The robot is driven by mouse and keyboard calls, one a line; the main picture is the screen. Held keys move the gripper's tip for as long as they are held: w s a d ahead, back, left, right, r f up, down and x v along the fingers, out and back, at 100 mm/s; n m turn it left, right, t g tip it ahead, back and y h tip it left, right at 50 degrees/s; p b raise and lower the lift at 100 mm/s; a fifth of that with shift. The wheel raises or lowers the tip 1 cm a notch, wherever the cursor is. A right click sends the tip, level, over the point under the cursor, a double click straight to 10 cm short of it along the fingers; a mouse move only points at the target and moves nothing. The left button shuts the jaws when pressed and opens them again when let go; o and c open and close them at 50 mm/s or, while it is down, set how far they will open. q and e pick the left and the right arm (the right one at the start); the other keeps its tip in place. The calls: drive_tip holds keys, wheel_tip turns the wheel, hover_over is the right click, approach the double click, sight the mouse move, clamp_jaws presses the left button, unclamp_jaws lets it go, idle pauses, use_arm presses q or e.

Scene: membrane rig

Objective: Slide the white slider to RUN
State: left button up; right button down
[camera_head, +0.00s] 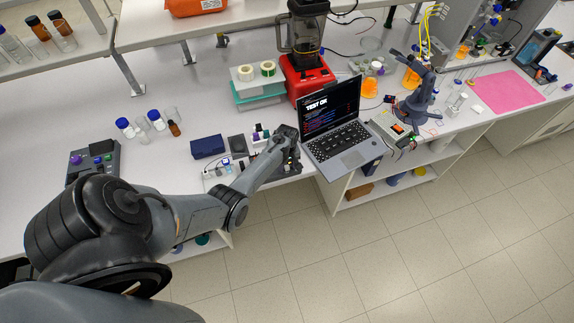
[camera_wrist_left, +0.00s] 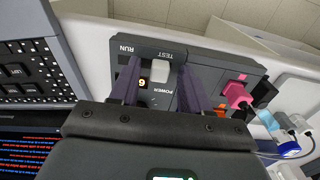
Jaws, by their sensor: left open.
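A dark control box (camera_wrist_left: 215,60) with RUN and TEST labels fills the middle of the left wrist view. A white slider (camera_wrist_left: 152,47) shows on it near the TEST label, with RUN to its left. My left gripper (camera_wrist_left: 158,66) is open, with one finger on each side of the slider area. I cannot tell whether either finger touches the slider. In the head view my left gripper (camera_head: 287,134) is over the control box (camera_head: 289,167) beside the laptop and hides most of it, including the slider. My right gripper is not in view.
A laptop (camera_head: 337,133) stands close to the right of the gripper. A red blender (camera_head: 305,75) is behind it. The bench's front edge is near.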

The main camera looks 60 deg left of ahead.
use_arm(q)
drive_tip(key=shift+c, duration=0.5)
clamp_jaws()
drive_tip(key=shift+w+d+b, duration=0.2)
drive_tip(key=shift+w+b, duration=0.4)
drive_tip(key=shift+w, duration=0.35)
drive_tip(key=shift+w+d+b, duration=0.2)
drive_tip(key=shift+w+b, duration=0.4)
drive_tip(key=shift+w, duration=0.35)
drive_tip(key=shift+s, duration=0.1)
drive_tip(key=shift+c, duration=1.8)
unclamp_jaws()
drive_tip(key=o, duration=0.5)
drive_tip(key=shift+w, duration=0.25)
drive_tip(key=shift+c, duration=0.2)
